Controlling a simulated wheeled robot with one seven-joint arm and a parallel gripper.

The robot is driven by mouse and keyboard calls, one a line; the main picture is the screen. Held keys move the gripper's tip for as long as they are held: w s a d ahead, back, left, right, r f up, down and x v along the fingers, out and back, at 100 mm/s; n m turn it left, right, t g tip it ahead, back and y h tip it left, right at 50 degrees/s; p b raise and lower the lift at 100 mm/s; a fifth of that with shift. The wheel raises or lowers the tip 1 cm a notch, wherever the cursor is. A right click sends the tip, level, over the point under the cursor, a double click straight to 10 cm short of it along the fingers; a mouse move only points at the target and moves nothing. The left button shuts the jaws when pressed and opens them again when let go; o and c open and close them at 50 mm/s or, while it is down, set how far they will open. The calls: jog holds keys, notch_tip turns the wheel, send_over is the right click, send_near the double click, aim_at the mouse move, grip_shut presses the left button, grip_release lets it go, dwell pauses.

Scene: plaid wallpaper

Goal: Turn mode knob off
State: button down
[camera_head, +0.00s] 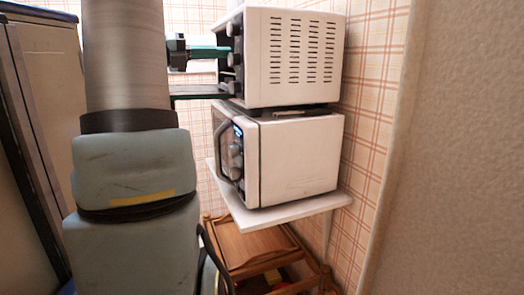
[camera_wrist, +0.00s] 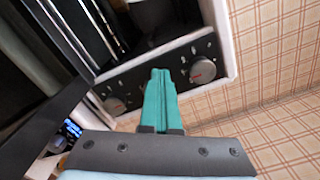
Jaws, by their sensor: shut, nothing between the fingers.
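The white toaster oven (camera_head: 295,55) sits on top of the microwave, its front facing left in the head view. Its control panel shows in the wrist view with one grey knob (camera_wrist: 203,70) on the right and another knob (camera_wrist: 115,104) on the left. The panel between them is partly hidden behind my fingers. Labels are too small to read, so I cannot tell which is the mode knob. My gripper (camera_wrist: 160,71) has its teal fingers shut together, empty, pointing at the panel between these knobs. In the head view my gripper (camera_head: 226,52) is at the oven's front; contact is unclear.
The white microwave (camera_head: 300,160) below has a lit blue display and stands on a white wall shelf (camera_head: 285,213). A wooden cart (camera_head: 250,247) is under the shelf. A wall edge (camera_head: 460,150) fills the right side. A cabinet (camera_head: 50,90) stands at the left.

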jog(key=shift+w+a+f+p, duration=0.2)
jog(key=shift+f+p, duration=0.25)
jog(key=shift+p, duration=1.2)
jog(key=shift+w+d+f+p, duration=0.1)
jog(key=shift+f+p, duration=0.25)
jog(key=shift+p, duration=0.2)
jog(key=shift+w+r, duration=0.1)
jog(key=shift+w, duration=0.05)
jog(key=v, duration=0.6)
jog(key=shift+w, duration=0.2)
